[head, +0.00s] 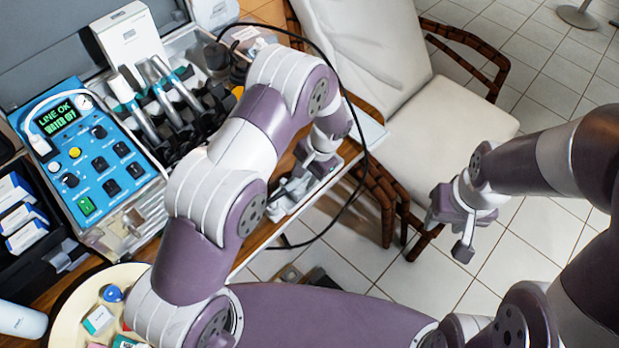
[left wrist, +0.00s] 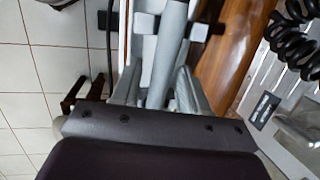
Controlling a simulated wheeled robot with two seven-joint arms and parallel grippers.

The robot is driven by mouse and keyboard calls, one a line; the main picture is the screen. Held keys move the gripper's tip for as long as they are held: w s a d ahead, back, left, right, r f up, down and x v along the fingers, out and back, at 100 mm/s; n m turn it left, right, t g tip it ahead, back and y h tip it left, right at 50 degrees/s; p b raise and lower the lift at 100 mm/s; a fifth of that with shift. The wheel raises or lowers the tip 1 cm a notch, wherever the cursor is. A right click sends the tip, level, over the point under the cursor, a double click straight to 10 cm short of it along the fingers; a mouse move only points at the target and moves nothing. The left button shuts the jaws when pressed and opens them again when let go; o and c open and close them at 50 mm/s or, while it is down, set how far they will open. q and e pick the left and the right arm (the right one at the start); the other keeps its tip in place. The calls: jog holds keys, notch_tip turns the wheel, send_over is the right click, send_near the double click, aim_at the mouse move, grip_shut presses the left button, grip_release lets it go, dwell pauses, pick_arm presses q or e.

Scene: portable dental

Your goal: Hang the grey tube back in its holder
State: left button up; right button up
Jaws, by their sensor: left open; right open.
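A grey tube (left wrist: 168,55) lies between the fingers of my left gripper (left wrist: 160,92) in the left wrist view. The fingers are open around it; contact cannot be told. In the head view my left gripper (head: 287,193) is low at the table's front edge, and my arm hides much of this area. The holder (head: 185,112), a rack with several handpieces standing in it, is behind and left of the gripper. A black hose (head: 343,85) loops from near the rack down past the gripper. My right gripper (head: 450,222) is open and empty over the floor.
A blue control unit (head: 85,150) with a lit display stands left of the rack. A white box (head: 130,38) stands behind it. A round tray (head: 72,305) with small items is at front left. A cream chair (head: 440,115) stands beyond the table edge.

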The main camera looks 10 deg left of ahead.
pick_arm(q)
jog(key=shift+a+f, duration=0.1)
jog(key=shift+f, duration=0.05)
grip_shut()
notch_tip(320, 180, up, 8)
jog(key=p, duration=0.6)
jog(key=shift+f, duration=0.25)
